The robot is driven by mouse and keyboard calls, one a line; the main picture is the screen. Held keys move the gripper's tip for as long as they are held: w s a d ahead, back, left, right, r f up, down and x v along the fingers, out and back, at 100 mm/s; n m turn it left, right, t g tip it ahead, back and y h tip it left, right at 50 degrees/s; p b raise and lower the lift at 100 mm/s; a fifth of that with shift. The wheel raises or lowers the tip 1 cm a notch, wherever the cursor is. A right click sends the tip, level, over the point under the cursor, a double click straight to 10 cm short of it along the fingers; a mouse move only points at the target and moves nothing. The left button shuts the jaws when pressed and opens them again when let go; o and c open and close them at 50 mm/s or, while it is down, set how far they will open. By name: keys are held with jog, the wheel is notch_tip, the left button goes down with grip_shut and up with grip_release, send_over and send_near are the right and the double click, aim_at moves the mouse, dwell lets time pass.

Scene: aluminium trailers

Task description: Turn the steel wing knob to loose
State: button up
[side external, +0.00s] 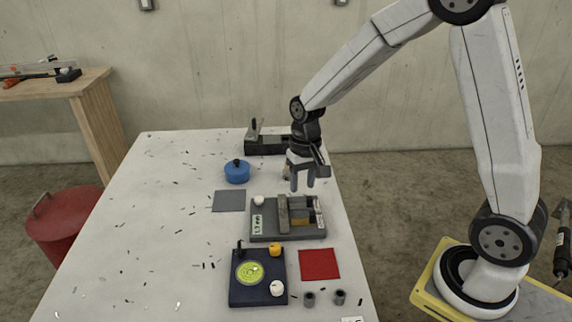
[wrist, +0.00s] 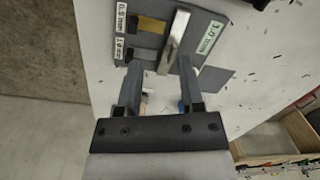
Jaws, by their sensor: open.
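My gripper (side external: 303,185) is open and empty, pointing down above the far side of the grey gauge block (side external: 268,232). In the wrist view its two fingers (wrist: 159,72) are apart, with a pale metal bar (wrist: 174,42) of the block beyond their tips. I cannot pick out a steel wing knob for certain. A small brownish thing (side external: 287,173) is partly hidden behind my gripper; its shape is unclear.
A blue round pot (side external: 237,174) and a black fixture (side external: 262,148) stand farther back. A dark board (side external: 240,296) with a green dial and several knobs is nearer. A red square (side external: 319,264) and grey square (side external: 229,201) lie flat. The table's left side is mostly clear, with scattered dark bits.

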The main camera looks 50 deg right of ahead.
aim_at(283, 203)
jog(key=w+d+f+m+g+y, duration=0.2)
jog(key=w+d+f+m, duration=0.1)
jog(key=w, duration=0.5)
jog(key=shift+w+f+m+g, duration=0.2)
jog(key=shift+w+m+g, duration=0.2)
jog(key=shift+m, duration=0.3)
jog(key=shift+a, duration=0.1)
jog(key=shift+x, duration=3.9)
grip_shut()
